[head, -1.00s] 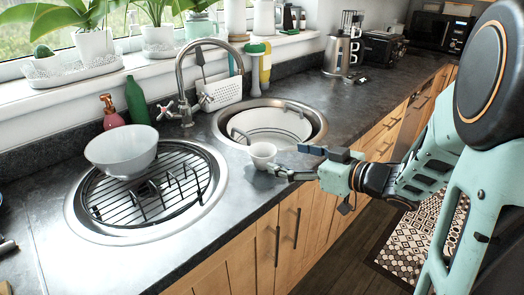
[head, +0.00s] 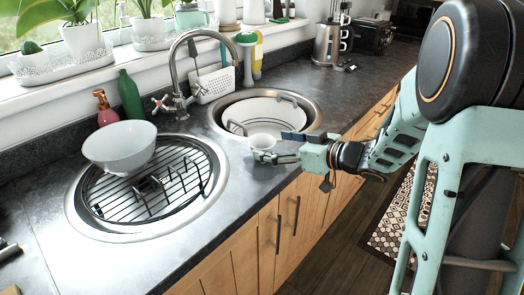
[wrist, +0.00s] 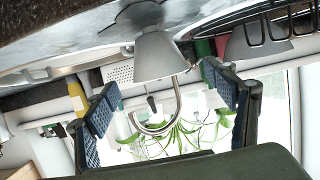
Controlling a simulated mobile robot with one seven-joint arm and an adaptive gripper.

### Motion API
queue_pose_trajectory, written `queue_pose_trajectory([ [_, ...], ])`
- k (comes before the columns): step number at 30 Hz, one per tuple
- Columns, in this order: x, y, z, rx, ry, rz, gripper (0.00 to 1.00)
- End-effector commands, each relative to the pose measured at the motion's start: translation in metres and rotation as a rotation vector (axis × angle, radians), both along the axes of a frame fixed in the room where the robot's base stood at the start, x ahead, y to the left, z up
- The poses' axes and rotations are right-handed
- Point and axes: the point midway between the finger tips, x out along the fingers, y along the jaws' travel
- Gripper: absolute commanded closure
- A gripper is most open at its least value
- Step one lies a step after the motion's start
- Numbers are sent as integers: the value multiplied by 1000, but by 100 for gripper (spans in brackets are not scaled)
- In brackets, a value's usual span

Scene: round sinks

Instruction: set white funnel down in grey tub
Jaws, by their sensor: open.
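The white funnel (head: 262,141) stands on the dark counter at the front rim of the right sink, wide end up in the head view. It also shows in the wrist view (wrist: 160,56), which is upside down. My gripper (head: 272,157) is open beside the funnel, its fingers pointing toward it. In the wrist view the fingers (wrist: 160,98) are spread wide, with the funnel in line with the gap and nothing held. A pale grey-white round tub with handles (head: 265,108), which looks like the grey tub, sits in the right sink.
A white bowl (head: 119,147) stands on the wire rack (head: 150,190) in the left sink. The tap (head: 178,75), a white basket (head: 214,86), a green bottle (head: 131,97) and a pink soap bottle (head: 105,108) stand behind.

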Motion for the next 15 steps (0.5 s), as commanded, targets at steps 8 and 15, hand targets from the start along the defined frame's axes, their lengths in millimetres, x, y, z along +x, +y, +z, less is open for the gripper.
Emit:
queue_pose_trajectory([
  [8,24,32,-9,0,2,3,23],
  [15,28,36,-10,0,0,1,23],
])
